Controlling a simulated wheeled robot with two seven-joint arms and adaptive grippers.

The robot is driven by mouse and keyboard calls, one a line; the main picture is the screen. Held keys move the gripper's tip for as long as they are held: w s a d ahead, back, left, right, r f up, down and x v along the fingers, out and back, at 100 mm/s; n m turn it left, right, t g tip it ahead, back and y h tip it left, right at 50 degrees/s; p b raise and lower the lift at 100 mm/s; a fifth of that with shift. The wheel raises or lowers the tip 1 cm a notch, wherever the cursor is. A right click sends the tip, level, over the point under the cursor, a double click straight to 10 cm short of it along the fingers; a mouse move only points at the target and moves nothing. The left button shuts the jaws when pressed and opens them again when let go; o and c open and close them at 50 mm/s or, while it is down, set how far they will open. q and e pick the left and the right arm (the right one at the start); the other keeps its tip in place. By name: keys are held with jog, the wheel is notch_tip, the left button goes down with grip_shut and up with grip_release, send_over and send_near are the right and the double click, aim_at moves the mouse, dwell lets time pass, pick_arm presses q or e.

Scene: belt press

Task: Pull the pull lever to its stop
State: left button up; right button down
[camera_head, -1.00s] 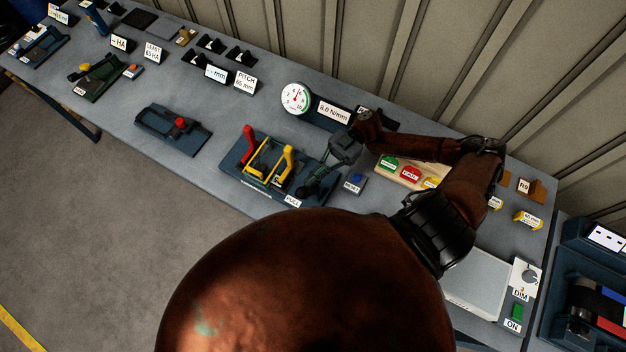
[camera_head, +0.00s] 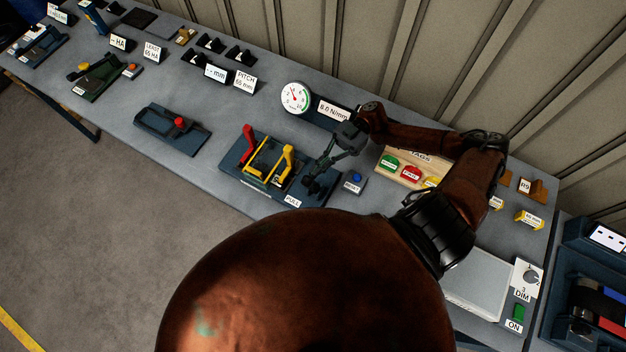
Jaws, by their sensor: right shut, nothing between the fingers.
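The dark blue press base (camera_head: 232,171) sits on the bench with a red handle (camera_head: 248,144) at its left, a yellow frame and a yellow upright handle (camera_head: 283,163). A white PULL label (camera_head: 292,201) is on its front right edge. A dark part by that label (camera_head: 315,188) looks like the pull lever; its exact shape is hard to make out. My right gripper (camera_head: 309,178) comes down from the upper right, shut, with its tips close above this dark part. Whether they touch is unclear. My left gripper is not in view.
A blue button (camera_head: 357,178) stands just right of the press. A wooden tag tray (camera_head: 404,172) lies beyond it, under my right arm. A round gauge (camera_head: 296,97) stands behind. A fixture with a red knob (camera_head: 179,124) is on the left, with bare bench between.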

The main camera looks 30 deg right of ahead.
jog(key=shift+d, duration=0.15)
jog(key=shift+w+d+r+b, duration=0.1)
jog(key=shift+w+d+b, duration=0.15)
jog(key=shift+d, duration=0.25)
jog(key=shift+w+d+r+b, duration=0.1)
jog(key=shift+w+d+b, duration=0.15)
jog(key=shift+d, duration=0.2)
jog(key=shift+w+d+f, duration=0.1)
jog(key=shift+w+d+b, duration=0.45)
jog(key=shift+d+b, duration=0.15)
jog(key=shift+d, duration=0.25)
jog(key=d+b, duration=0.1)
jog(key=w+d+b, duration=0.1)
jog(key=d, duration=0.1)
jog(key=w+d+b, duration=0.1)
jog(key=shift+w+d, duration=0.15)
jog(key=shift+d, duration=0.05)
